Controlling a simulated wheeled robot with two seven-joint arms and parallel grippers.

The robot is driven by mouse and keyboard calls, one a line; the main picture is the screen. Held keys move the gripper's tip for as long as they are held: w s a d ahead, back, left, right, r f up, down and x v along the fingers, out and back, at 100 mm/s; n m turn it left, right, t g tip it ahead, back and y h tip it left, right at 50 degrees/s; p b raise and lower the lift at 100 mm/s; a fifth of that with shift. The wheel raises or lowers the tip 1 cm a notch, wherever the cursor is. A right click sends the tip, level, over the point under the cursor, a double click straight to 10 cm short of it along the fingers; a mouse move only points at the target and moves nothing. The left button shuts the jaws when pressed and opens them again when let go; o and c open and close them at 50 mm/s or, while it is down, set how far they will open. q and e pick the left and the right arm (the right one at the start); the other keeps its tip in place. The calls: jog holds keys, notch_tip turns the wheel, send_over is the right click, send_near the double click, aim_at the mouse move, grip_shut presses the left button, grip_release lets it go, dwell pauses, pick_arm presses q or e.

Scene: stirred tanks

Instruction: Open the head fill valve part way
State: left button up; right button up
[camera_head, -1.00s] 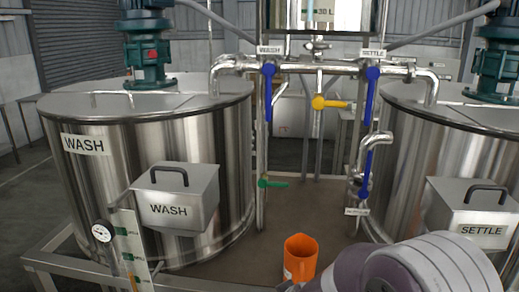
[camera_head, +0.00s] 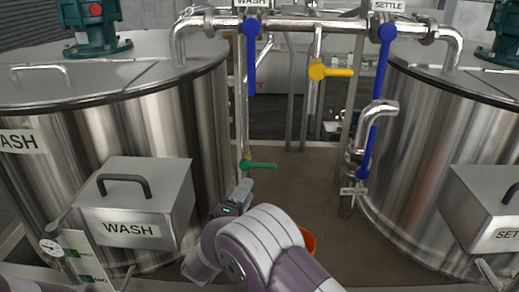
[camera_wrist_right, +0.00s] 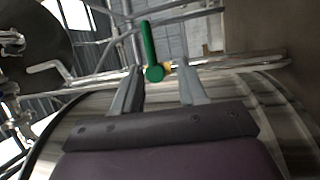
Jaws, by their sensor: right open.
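A green lever handle (camera_head: 259,165) sits on a thin vertical pipe beside the WASH tank and lies about level, pointing right. A yellow handle (camera_head: 330,71) is on the middle vertical pipe, also about level. Blue handles hang down under the WASH label (camera_head: 251,60) and the SETTLE label (camera_head: 383,60). No label naming the head fill valve can be read. My right gripper (camera_head: 244,186) is open just below and left of the green handle. In the wrist view, the green handle (camera_wrist_right: 151,50) shows beyond and between the open fingertips (camera_wrist_right: 160,76), apparently untouched. My left gripper is out of view.
The WASH tank (camera_head: 160,110) with its box (camera_head: 140,200) stands close on the left of my right arm. The SETTLE tank (camera_head: 430,140) is on the right. An orange cup (camera_head: 309,240) is mostly hidden behind my arm. The brown floor plate between the tanks is otherwise fairly clear.

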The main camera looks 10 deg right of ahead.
aim_at(264, 167)
jog(key=p+x, duration=0.1)
jog(key=x, duration=0.2)
jog(key=r+p+x, duration=0.1)
jog(key=x, duration=0.3)
jog(key=s+d+p+x, duration=0.1)
jog(key=x, duration=0.3)
jog(key=shift+w+d+r+p, duration=0.1)
jog(key=shift+d+r+p, duration=0.05)
jog(key=shift+r+p, duration=0.25)
jog(key=shift+w+f, duration=0.1)
jog(key=shift+c, duration=0.9)
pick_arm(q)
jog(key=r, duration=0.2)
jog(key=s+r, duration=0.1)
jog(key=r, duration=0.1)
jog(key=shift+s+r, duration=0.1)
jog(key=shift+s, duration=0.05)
pick_arm(e)
grip_shut()
